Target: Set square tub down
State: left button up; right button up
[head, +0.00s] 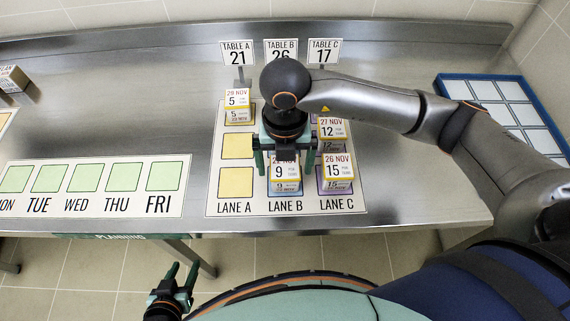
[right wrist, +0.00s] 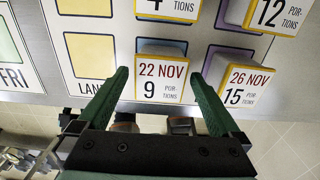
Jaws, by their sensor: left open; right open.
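A square tub with a white top marked 22 NOV and 9 (head: 285,172) sits in the front square of LANE B. It also shows in the right wrist view (right wrist: 161,82). My right gripper (head: 284,164) is open above it, with one finger on each side of the tub. In the right wrist view the fingers (right wrist: 164,85) stand apart from its sides; I cannot tell their height. My left gripper (head: 178,284) is open and empty, low at the left, in front of the counter edge.
Tubs 26 NOV 15 (head: 337,168) and 27 NOV 12 (head: 333,130) stand in LANE C. Tub 29 NOV 5 (head: 238,100) is at the back of LANE A; two yellow squares (head: 236,182) there are bare. The weekday mat (head: 100,200) has bare green squares. A blue-rimmed tray (head: 444,92) is right.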

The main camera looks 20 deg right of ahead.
aim_at(285, 167)
notch_tip(285, 167, up, 11)
dwell(0.3)
